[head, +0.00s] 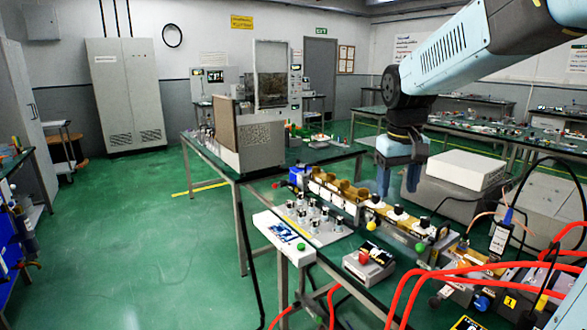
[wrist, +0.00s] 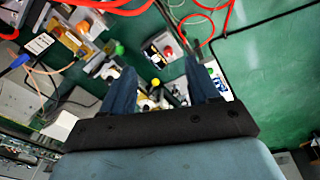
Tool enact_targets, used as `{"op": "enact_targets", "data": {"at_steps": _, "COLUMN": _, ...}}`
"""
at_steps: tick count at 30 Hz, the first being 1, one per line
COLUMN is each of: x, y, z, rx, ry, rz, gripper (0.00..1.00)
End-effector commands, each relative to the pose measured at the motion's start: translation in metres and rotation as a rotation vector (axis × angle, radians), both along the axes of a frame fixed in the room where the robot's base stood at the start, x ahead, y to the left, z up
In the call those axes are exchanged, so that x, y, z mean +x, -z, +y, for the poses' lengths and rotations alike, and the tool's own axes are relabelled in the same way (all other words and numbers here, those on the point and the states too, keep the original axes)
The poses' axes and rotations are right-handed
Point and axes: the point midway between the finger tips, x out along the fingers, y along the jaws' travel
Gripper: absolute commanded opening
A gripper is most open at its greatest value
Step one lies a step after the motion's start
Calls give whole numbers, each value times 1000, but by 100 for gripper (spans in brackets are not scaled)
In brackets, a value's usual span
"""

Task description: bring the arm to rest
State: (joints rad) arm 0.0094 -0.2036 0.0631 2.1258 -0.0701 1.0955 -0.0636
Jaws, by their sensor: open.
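My blue arm (head: 450,52) reaches in from the upper right in the head view. My gripper (head: 398,192) points down, its two fingers apart with nothing between them. It hangs over or in front of the row of modules on the bench; the exact height cannot be told. In the wrist view my gripper (wrist: 165,90) shows two separate dark blue fingers, with the bench modules and a yellow knob (wrist: 155,82) behind them.
A bench module row (head: 345,195) with knobs runs below my gripper. A grey button box (head: 368,263), red hoses (head: 450,275) and a cable probe (head: 502,232) lie nearby. White boxes (head: 466,170) stand right of the gripper. Green floor (head: 130,230) is open at left.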

Motion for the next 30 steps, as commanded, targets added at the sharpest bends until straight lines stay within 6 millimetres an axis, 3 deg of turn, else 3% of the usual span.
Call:
{"op": "enact_targets", "data": {"at_steps": 7, "x": -58, "y": -11, "z": -4, "rx": 28, "ry": 41, "rz": -120, "gripper": 60}}
{"op": "enact_targets", "data": {"at_steps": 18, "x": -134, "y": -5, "z": -9, "rx": 82, "ry": 97, "rz": -290, "gripper": 60}}
{"op": "enact_targets", "data": {"at_steps": 24, "x": -159, "y": 2, "z": -10, "rx": 103, "ry": 116, "rz": -350, "gripper": 60}}
{"op": "enact_targets", "data": {"at_steps": 30, "x": -166, "y": 5, "z": -10, "rx": 111, "ry": 122, "rz": -368, "gripper": 60}}
